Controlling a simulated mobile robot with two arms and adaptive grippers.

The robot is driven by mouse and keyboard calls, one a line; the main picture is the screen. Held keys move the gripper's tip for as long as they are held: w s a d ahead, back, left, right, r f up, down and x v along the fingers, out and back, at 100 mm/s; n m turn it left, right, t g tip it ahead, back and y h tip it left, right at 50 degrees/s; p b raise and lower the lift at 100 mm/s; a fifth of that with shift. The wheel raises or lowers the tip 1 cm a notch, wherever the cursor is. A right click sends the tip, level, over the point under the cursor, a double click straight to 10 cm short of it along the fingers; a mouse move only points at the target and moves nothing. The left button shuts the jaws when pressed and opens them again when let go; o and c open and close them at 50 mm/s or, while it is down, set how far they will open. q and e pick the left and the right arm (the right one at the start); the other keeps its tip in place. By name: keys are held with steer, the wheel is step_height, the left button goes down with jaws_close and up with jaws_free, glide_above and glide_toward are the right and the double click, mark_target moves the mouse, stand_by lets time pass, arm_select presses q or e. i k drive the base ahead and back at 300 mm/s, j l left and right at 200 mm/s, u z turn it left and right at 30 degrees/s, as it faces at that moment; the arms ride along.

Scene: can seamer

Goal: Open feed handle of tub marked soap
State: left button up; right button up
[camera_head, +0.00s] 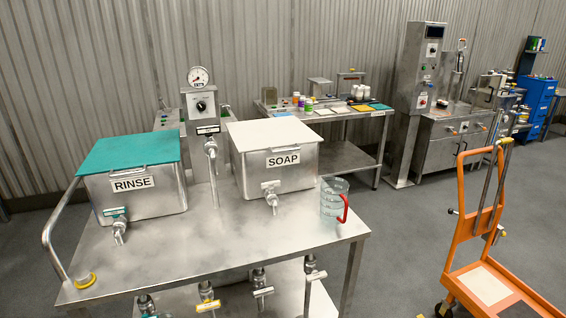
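The tub marked SOAP (299,180) stands on the right part of a steel table (225,240). It is a steel box with a white lid (270,132). A tap with a pale handle (271,187) sits low on its front, its spout (273,204) pointing down. Below the table's front edge hang several valves. Two have white handles, one near the middle (262,292) and one further right (315,276). Another has a yellow handle (208,305). Which valve feeds the soap tub cannot be told. Neither gripper is in view.
The tub marked RINSE (160,200) with a teal lid stands at left. A gauge column (205,120) rises between the tubs. A clear jug with a red handle (333,195) stands right of the soap tub. An orange cart (460,270) stands at right, with open floor (405,225) between.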

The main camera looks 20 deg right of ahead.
mark_target(271, 186)
steer(key=i+l, duration=0.45)
steer(key=i, duration=0.15)
steer(key=i+l+u, duration=0.1)
steer(key=i+l, duration=0.35)
steer(key=i, duration=0.2)
